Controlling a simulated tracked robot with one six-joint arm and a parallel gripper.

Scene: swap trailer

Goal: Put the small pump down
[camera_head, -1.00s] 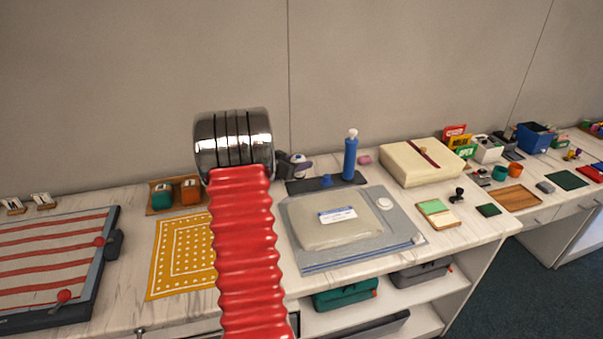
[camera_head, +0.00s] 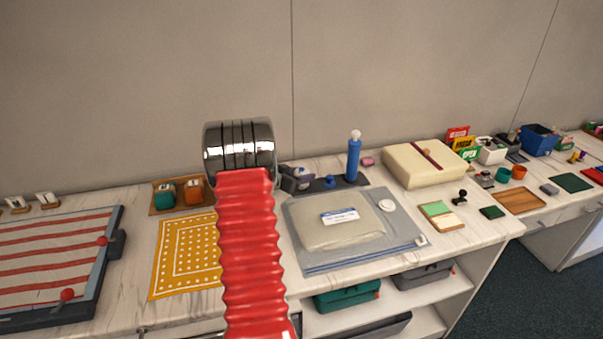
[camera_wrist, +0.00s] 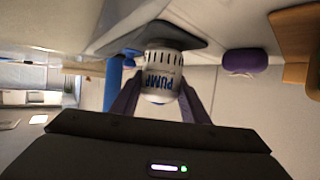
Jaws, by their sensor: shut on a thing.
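The small pump (camera_wrist: 160,76) is a white cylinder with dark slots and blue "PUMP" lettering. My gripper (camera_wrist: 158,98) is shut on it, with a purple finger on each side. In the head view my gripper (camera_head: 297,178) shows just right of my arm's silver joint, and the pump is mostly hidden there. The pump is at the left end of a dark mat (camera_head: 343,187), which also shows beyond it in the wrist view (camera_wrist: 178,33). I cannot tell whether the pump touches the mat.
A tall blue bottle (camera_head: 353,160) and a small blue piece (camera_head: 330,182) stand on the mat. A grey board with a bag (camera_head: 345,227) lies in front. A wooden tray with two canisters (camera_head: 166,196) is at left. A purple item (camera_wrist: 245,61) shows in the wrist view.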

